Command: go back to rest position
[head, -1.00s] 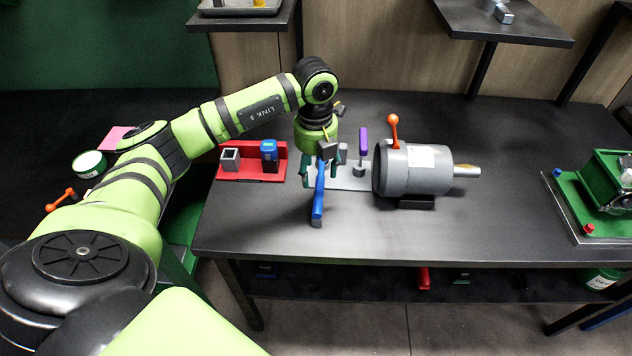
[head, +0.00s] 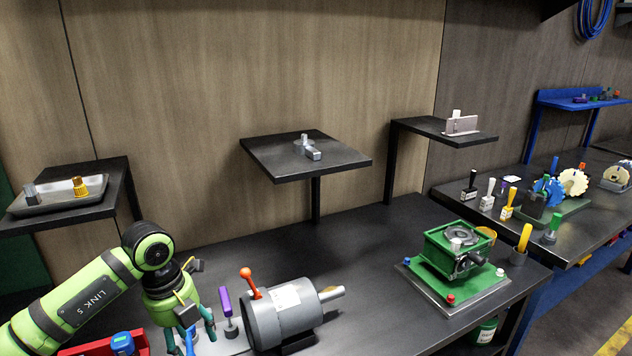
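My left arm comes in from the lower left in the head view. Its gripper (head: 190,337) hangs pointing down over the table (head: 405,250), left of the grey motor. Its green fingers are spread apart, with a gap between them. A blue piece (head: 190,343) shows between the fingers, cut off by the bottom edge; the fingers do not look closed on it. My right gripper is not in view.
The grey motor (head: 285,318) with an orange-knobbed lever and a purple-handled tool (head: 226,308) stand close to the gripper's right. A green gearbox (head: 455,250) sits farther right. Raised shelves (head: 345,158) stand behind. A red holder (head: 80,350) is at lower left. The table's middle is clear.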

